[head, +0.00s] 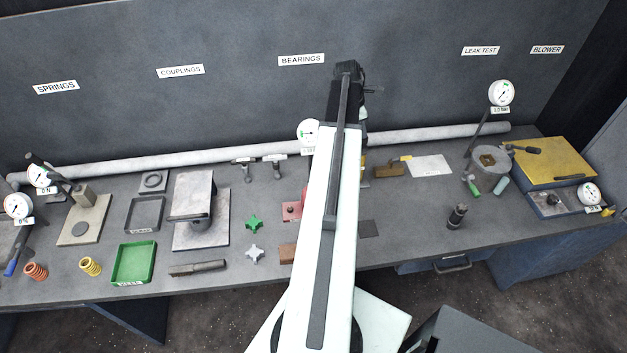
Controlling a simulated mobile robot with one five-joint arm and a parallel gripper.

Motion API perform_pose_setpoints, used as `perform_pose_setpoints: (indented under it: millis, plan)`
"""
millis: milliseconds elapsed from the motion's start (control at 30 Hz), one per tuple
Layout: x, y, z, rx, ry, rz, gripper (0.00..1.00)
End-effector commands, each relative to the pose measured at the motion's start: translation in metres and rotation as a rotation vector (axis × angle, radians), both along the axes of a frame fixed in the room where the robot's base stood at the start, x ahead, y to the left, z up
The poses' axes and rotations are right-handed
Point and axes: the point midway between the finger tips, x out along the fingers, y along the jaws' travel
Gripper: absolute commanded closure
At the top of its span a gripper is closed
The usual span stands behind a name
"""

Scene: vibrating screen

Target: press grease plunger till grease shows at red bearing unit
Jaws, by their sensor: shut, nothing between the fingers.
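A red block (292,210), which looks like the red bearing unit, shows only its left part beside my arm. My arm crosses the middle of the bench and hides the rest of it. A brass-brown piece (387,171) with a yellow end lies just right of my arm; I cannot tell if it belongs to the grease plunger. No plunger is clearly visible, and no grease can be made out. The dark wrist end of my arm is near the BEARINGS label (301,60). My gripper's fingers are hidden behind the arm.
A gauge (308,133) stands left of my arm, partly covered. Green (254,223) and grey (254,253) star knobs and a brown block (287,253) lie to the left. A dark cylinder (457,216) stands to the right. A pale pipe (200,157) runs along the back.

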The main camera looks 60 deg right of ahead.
Motion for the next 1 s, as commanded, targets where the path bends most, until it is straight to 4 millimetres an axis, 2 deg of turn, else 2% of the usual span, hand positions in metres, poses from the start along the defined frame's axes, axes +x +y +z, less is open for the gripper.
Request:
perform_pose_setpoints:
  millis: [67, 400, 633, 767, 1000]
  plan:
    - [0.000, 0.000, -0.007, 0.000, 0.000, 0.000, 1.00]
    - [0.000, 0.000, -0.006, 0.000, 0.000, 0.001, 1.00]
    - [0.001, 0.000, -0.016, 0.000, 0.000, 0.001, 1.00]
    - [0.001, 0.000, -0.010, 0.000, 0.000, 0.001, 1.00]
    - [0.001, 0.000, 0.015, 0.000, 0.000, 0.001, 1.00]
